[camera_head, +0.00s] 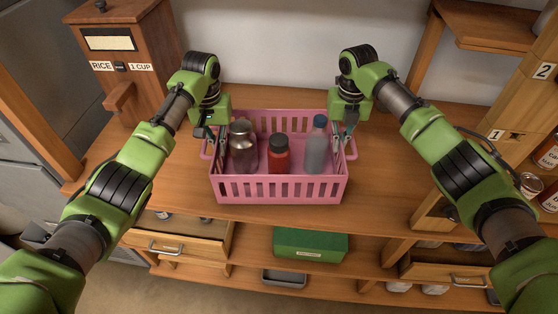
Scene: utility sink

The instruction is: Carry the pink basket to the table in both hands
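The pink basket (282,189) is on or just above the wooden counter, upright, with a handle at each side. It holds a dark metallic bottle (242,148), a red jar with a dark lid (279,160) and a grey bottle with a blue cap (316,150). My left gripper (207,140) is at the basket's left handle, and my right gripper (349,138) is at its right handle. Both point down at the handles. The fingers are small and partly hidden, so whether they are closed on the handles is unclear.
The wooden counter (400,150) has free room on both sides of the basket. A wooden rice dispenser (128,60) stands at the back left. Shelves with numbered labels and jars (548,152) are at the right. Below are open drawers (178,238) and a green box (310,244).

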